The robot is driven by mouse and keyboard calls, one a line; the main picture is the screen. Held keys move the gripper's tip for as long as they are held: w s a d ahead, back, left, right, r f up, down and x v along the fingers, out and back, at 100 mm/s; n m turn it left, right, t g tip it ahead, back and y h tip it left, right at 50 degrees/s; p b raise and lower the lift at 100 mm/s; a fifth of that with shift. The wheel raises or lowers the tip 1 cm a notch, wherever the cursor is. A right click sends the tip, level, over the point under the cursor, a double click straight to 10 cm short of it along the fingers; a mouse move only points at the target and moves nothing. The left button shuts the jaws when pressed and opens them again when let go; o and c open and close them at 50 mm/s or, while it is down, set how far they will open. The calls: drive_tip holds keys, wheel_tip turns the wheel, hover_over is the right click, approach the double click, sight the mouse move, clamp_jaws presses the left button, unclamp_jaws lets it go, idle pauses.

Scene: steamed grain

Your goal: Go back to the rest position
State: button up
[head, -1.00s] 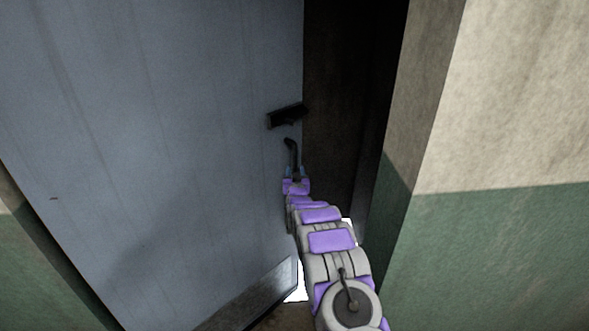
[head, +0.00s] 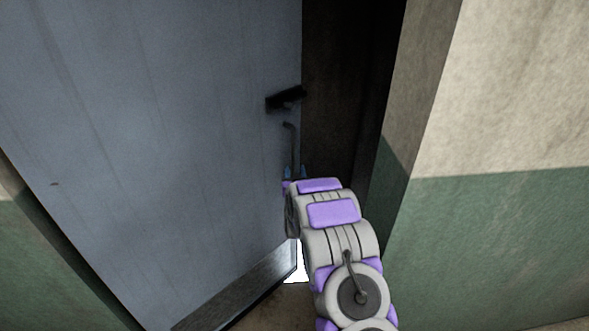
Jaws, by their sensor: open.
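My gripper (head: 293,150) is in front of the edge of the grey-blue door (head: 160,140), below the dark door handle (head: 286,98). It is open, with a dark curved finger pointing up and nothing seen in it. A gap shows in the picture between the gripper and the handle. My purple and grey arm reaches up from the bottom right and hides the base of the gripper.
The door stands ajar, with a dark opening (head: 340,90) on its right. A beige and green wall (head: 500,130) stands close on the right. Brown floor (head: 275,305) shows below the door.

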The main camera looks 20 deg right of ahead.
drive_tip(key=shift+s+a, duration=0.1)
idle(0.5)
drive_tip(key=s+a+r+n+g+y+b, duration=0.1)
drive_tip(key=s+a+r+g, duration=0.15)
drive_tip(key=s, duration=0.45)
drive_tip(key=s+a+r+g+y, duration=0.2)
drive_tip(key=s+a+g, duration=0.15)
drive_tip(key=s, duration=0.35)
drive_tip(key=s+a+r+n+g+y+b, duration=0.1)
drive_tip(key=s+a+r+g, duration=0.2)
drive_tip(key=s, duration=0.4)
drive_tip(key=s+a+r+g, duration=0.1)
drive_tip(key=s+g, duration=0.4)
drive_tip(key=s, duration=1.6)
drive_tip(key=s+a+r+g, duration=0.1)
drive_tip(key=s+g, duration=0.4)
drive_tip(key=s, duration=1.5)
drive_tip(key=shift+s+a+r+n+b, duration=0.15)
drive_tip(key=shift+s+r+n+b, duration=0.25)
drive_tip(key=shift+r, duration=0.25)
drive_tip(key=shift+w+a, duration=0.1)
